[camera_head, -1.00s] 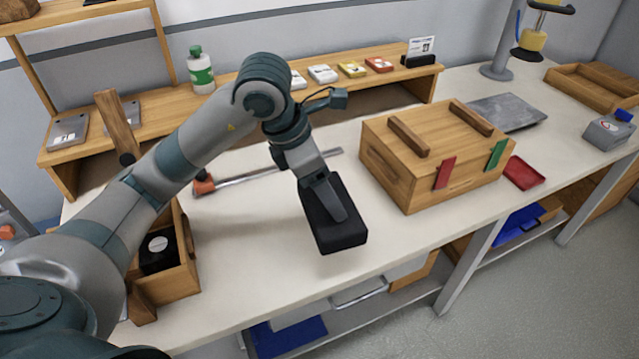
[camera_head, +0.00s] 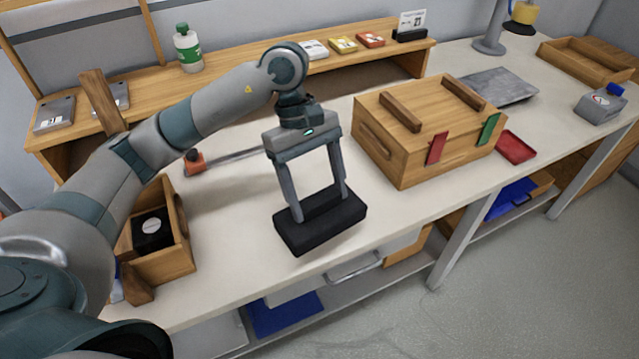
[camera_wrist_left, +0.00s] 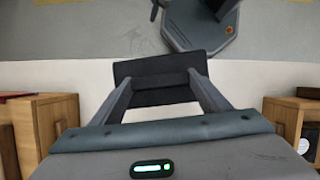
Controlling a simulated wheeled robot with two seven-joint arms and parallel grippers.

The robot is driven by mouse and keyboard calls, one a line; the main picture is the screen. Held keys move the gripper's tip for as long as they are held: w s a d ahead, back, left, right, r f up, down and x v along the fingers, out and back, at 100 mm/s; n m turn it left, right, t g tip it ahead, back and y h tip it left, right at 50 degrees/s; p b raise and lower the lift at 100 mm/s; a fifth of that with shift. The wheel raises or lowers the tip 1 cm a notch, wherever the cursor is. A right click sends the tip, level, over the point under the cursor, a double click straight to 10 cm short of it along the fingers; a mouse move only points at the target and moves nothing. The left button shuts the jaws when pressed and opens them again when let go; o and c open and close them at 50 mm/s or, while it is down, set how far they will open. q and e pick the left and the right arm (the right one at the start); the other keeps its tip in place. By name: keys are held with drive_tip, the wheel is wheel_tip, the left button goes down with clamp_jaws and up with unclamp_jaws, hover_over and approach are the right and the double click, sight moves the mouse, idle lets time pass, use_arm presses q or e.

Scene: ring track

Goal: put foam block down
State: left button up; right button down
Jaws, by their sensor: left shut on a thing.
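The foam block (camera_head: 320,230) is a flat black slab near the front edge of the white bench, in the middle of the head view. My left gripper (camera_head: 319,207) points down from above, shut on the block with one finger at each side. In the left wrist view the block (camera_wrist_left: 155,82) shows between the two fingers. I cannot tell whether its underside touches the bench top (camera_head: 235,245). My right gripper is in neither view.
A wooden box with a handled lid (camera_head: 415,135) stands right of the block. An open wooden crate (camera_head: 178,262) holding a black item is at the left. A rod with an orange end (camera_head: 195,162) lies behind. A shelf (camera_head: 235,75) runs along the back.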

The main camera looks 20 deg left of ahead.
sight(307, 210)
use_arm(q)
drive_tip(key=m, duration=0.2)
drive_tip(key=f+m+g+y, duration=0.1)
drive_tip(key=m, duration=0.1)
drive_tip(key=s+m+y, duration=0.1)
drive_tip(key=m, duration=0.1)
drive_tip(key=shift+s+a+f+g, duration=0.1)
drive_tip(key=shift+a+f+g, duration=0.1)
drive_tip(key=shift+g, duration=0.2)
drive_tip(key=m, duration=0.2)
drive_tip(key=m+y, duration=0.1)
drive_tip(key=s+f+m+y, duration=0.1)
drive_tip(key=m, duration=0.1)
drive_tip(key=shift+a+m, duration=0.3)
drive_tip(key=shift+a, duration=0.1)
